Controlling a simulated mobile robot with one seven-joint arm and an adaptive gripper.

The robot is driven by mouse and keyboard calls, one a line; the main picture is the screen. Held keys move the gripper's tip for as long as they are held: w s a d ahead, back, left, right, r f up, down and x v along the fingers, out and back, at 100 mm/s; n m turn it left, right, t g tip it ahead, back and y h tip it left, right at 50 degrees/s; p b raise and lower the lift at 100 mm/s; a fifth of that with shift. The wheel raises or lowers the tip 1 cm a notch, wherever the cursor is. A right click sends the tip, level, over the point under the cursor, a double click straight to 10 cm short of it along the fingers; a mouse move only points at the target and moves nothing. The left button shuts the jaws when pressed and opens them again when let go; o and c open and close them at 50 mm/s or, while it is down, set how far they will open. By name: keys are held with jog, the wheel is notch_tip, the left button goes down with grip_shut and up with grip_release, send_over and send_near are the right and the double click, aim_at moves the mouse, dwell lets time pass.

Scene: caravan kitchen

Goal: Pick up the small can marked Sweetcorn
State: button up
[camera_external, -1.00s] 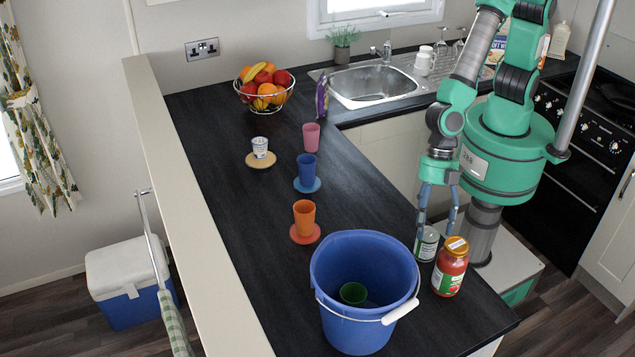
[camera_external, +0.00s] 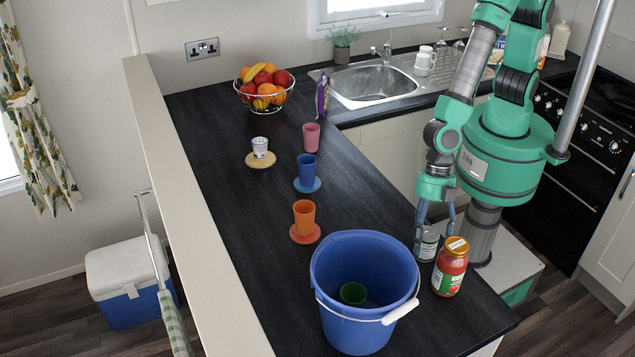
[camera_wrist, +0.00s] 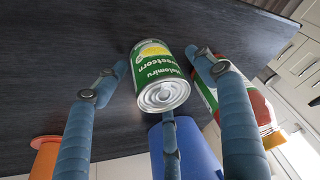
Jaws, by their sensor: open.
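The small Sweetcorn can (camera_external: 428,243) stands on the dark worktop, left of a red sauce jar. In the wrist view the can (camera_wrist: 159,75) shows its green and white label with the word sweetcorn and its silver lid. My gripper (camera_external: 434,232) is at the can from above, with its fingers around the can's upper part. In the wrist view my gripper (camera_wrist: 160,62) is open, one finger on each side of the can and a third below it. A small gap shows at the left finger; contact on the right is unclear.
The red jar (camera_external: 450,268) stands close on the can's right. A blue bucket (camera_external: 345,322) with a green cup (camera_external: 353,293) inside is just left in front. Orange (camera_external: 304,218), blue (camera_external: 307,168) and pink (camera_external: 311,138) cups stand farther left. The middle worktop is clear.

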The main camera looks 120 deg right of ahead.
aim_at(428, 236)
jog(key=c, duration=1.3)
jog(key=shift+o, duration=0.2)
jog(key=shift+r, duration=0.85)
notch_tip(428, 236, up, 2)
jog(key=shift+r+p, duration=0.15)
jog(key=shift+p, duration=0.25)
jog(key=s+d, duration=0.3)
jog(key=s, duration=0.4)
jog(key=s+d+r+b, duration=0.1)
jog(key=s+d, duration=0.3)
jog(key=s, duration=0.3)
jog(key=shift+s, duration=0.15)
